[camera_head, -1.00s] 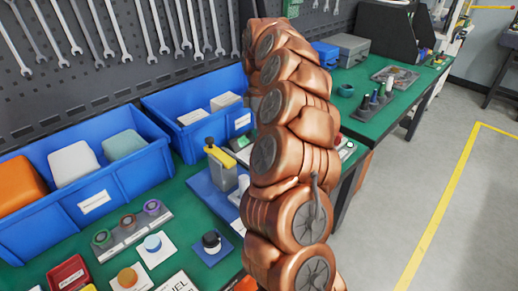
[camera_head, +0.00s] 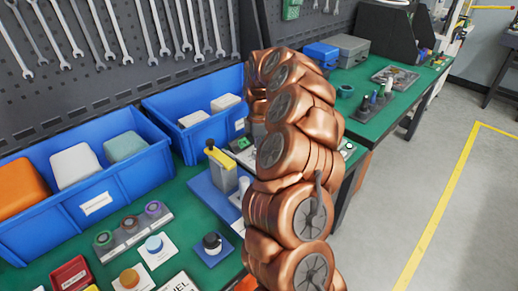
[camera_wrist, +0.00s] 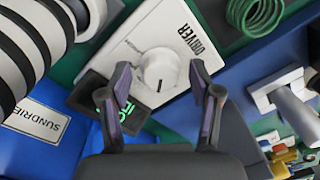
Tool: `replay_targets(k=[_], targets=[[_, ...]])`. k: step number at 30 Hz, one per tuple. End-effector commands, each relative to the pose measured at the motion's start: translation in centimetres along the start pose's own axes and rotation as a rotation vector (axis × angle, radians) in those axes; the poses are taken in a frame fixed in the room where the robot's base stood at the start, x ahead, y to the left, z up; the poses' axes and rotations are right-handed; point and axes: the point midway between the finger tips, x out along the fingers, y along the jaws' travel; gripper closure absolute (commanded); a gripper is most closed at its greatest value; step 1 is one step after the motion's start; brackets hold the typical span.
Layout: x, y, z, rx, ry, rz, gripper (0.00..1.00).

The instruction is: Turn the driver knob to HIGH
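The driver knob (camera_wrist: 158,68) is a round white knob on a white box labelled DRIVER (camera_wrist: 190,35) in the wrist view. A dark line shows on its face; no HIGH mark is readable. My gripper (camera_wrist: 160,76) is open, with its two dark fingers apart, one on each side of the knob in the picture. I cannot tell whether they touch it. A small black display with green characters (camera_wrist: 103,97) sits beside the box, partly behind the left finger. In the head view my arm hides the knob and the gripper.
A blue bin labelled SUNDRIES (camera_wrist: 35,120) and a green coil (camera_wrist: 255,14) lie near the box. A blue fixture with a yellow-topped lever (camera_head: 222,170) stands left of my arm. Blue bins (camera_head: 95,203) line the bench's back below the tool panel.

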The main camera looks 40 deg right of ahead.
Motion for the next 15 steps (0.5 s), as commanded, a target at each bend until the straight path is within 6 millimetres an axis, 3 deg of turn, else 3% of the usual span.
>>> replay_targets(k=[2, 15], targets=[[0.00, 0.00, 0.00, 0.000, 0.000, 0.000, 0.46], [-0.01, 0.00, 0.00, 0.000, 0.000, -0.001, 0.92]])
